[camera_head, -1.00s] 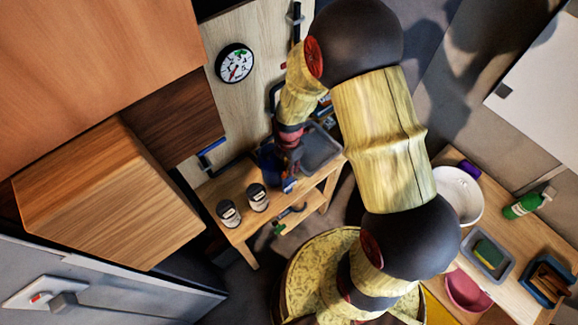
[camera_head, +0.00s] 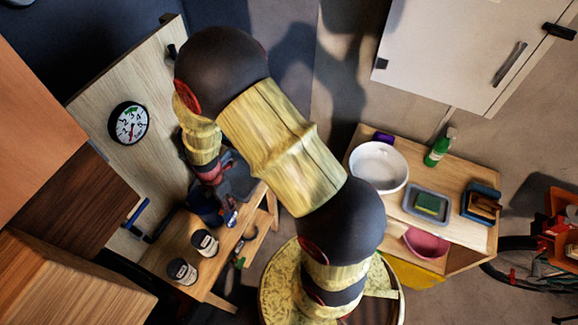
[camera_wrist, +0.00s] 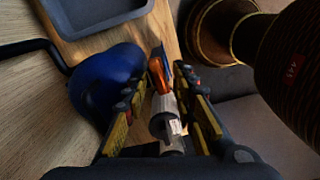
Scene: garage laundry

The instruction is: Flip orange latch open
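In the wrist view, a small orange latch (camera_wrist: 157,73) stands out just past my fingertips. A grey cylindrical part with a white label (camera_wrist: 165,118) lies between the fingers. My gripper (camera_wrist: 163,82) is open, with one yellow-and-black finger on each side of these parts; I cannot tell whether either finger touches them. A rounded blue object (camera_wrist: 105,80) is close beside the left finger. In the head view, my gripper is small at the wooden bench, and the orange latch cannot be made out there.
The wooden bench (camera_head: 190,233) holds two labelled jars (camera_head: 205,242) (camera_head: 182,271) and a grey tray (camera_wrist: 100,18) near my gripper. A dial (camera_head: 128,123) hangs on the backboard. At right, a wooden table carries a white bowl (camera_head: 379,166), a sponge tray (camera_head: 412,202) and a green bottle (camera_head: 438,148).

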